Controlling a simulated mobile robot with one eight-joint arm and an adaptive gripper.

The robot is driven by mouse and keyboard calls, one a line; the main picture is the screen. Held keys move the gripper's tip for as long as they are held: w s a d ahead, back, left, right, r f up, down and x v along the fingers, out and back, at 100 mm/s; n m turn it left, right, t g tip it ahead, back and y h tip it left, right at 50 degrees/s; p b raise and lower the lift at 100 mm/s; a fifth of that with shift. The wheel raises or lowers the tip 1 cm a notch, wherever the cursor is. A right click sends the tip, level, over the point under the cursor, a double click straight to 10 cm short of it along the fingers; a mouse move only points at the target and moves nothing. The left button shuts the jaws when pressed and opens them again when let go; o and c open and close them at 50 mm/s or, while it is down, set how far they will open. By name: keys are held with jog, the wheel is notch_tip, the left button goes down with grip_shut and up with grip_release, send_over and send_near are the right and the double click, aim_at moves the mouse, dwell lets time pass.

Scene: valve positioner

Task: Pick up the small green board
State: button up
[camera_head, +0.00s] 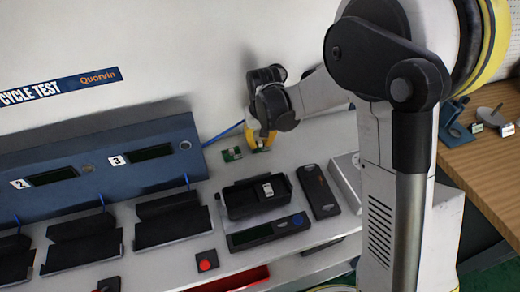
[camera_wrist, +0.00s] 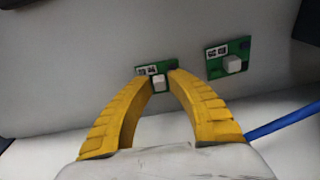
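Two small green boards, each with a white block and white markings, lie on the pale bench top. In the wrist view one board (camera_wrist: 146,71) is between and just beyond my yellow fingertips, which partly cover its sides. The other board (camera_wrist: 215,67) lies to its right, clear of the fingers. In the head view a board (camera_head: 232,154) lies left of my gripper (camera_head: 261,146), and the board at the fingertips is mostly hidden. My gripper is open, its tips apart on either side of the white block. I cannot tell whether they touch the board.
A blue test panel (camera_head: 100,165) stands at the left, with black cradles (camera_head: 172,220) before it. A black fixture (camera_head: 255,197) and a dark handheld device (camera_head: 320,191) lie nearer. A blue cable (camera_wrist: 285,122) runs beside the boards. A wall rises behind.

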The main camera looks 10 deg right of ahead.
grip_shut()
